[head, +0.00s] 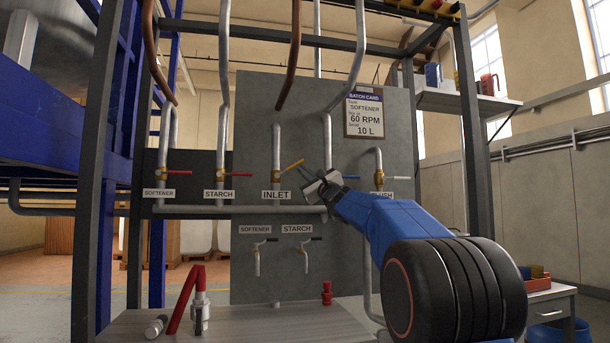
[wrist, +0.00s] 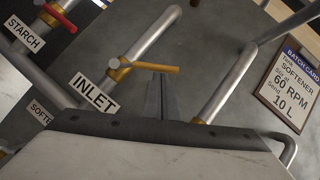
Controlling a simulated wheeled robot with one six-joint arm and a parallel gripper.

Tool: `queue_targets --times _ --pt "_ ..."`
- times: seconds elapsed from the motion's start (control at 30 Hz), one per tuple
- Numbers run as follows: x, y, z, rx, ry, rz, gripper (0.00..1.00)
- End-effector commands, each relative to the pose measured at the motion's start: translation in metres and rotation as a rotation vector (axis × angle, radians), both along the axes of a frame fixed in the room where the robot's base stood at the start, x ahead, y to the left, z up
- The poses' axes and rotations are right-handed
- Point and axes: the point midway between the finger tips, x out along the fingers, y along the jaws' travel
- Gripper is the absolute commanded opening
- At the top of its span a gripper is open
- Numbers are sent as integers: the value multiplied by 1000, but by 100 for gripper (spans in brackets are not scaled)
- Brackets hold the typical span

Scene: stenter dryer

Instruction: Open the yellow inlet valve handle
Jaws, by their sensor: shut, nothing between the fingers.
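The yellow inlet valve handle (head: 292,166) tilts up to the right from its brass valve, above the INLET label (head: 277,195). In the wrist view the handle (wrist: 155,67) lies across the picture just beyond my fingertips. My gripper (head: 308,172) is shut and empty, to the right of the handle's free end in the head view. In the wrist view its fingers (wrist: 161,82) are together and end at the handle's lower edge. I cannot tell whether they touch it.
Red-handled valves stand left, with the STARCH label (head: 220,194) under one. A batch card (head: 364,112) hangs on the grey panel (head: 255,110). Pipes run close around the inlet valve.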

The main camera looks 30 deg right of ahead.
Motion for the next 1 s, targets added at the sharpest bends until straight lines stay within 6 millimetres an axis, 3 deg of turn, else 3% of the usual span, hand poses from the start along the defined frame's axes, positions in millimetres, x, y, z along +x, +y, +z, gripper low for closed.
queue_targets --times 0.67,1.0 --pt "0 1 8 -85 24 0 0" --pt "2 5 23 -251 71 -2 0"
